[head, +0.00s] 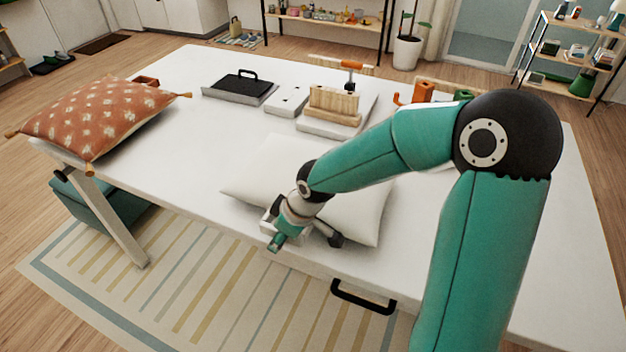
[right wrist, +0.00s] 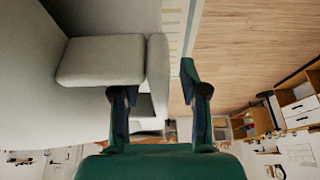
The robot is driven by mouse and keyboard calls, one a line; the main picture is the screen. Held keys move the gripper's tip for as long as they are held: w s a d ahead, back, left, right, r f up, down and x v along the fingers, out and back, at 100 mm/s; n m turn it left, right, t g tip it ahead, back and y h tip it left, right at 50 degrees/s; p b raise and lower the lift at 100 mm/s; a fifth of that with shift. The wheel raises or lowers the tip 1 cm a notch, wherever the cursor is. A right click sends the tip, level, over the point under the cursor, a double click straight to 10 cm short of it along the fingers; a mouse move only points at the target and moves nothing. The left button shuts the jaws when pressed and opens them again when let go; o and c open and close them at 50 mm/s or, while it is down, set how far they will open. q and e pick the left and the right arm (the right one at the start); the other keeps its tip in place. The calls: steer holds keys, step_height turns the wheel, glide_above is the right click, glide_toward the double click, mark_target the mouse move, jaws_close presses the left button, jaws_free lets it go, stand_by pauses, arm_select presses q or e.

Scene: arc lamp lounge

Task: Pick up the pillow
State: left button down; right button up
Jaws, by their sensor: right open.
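A plain white pillow (head: 275,165) lies flat on the white table near its front edge, partly hidden by my right arm. An orange pillow (head: 95,112) with a pale pattern and corner tassels lies at the table's left end. My right gripper (head: 306,241) is at the front edge of the white pillow, its fingers spread apart. In the right wrist view the open fingers (right wrist: 158,80) have a pale padded shape beside and beyond the left finger; I cannot tell whether they touch it. My left gripper is out of view.
A black-handled tray (head: 240,86), a white box (head: 287,99) and a wooden block stand (head: 333,104) sit toward the back of the table (head: 185,150). A black handle (head: 363,298) projects from its front. The tabletop between the two pillows is clear.

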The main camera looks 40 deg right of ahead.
steer(key=shift+c, duration=0.2)
jaws_close()
steer(key=shift+r, duration=0.2)
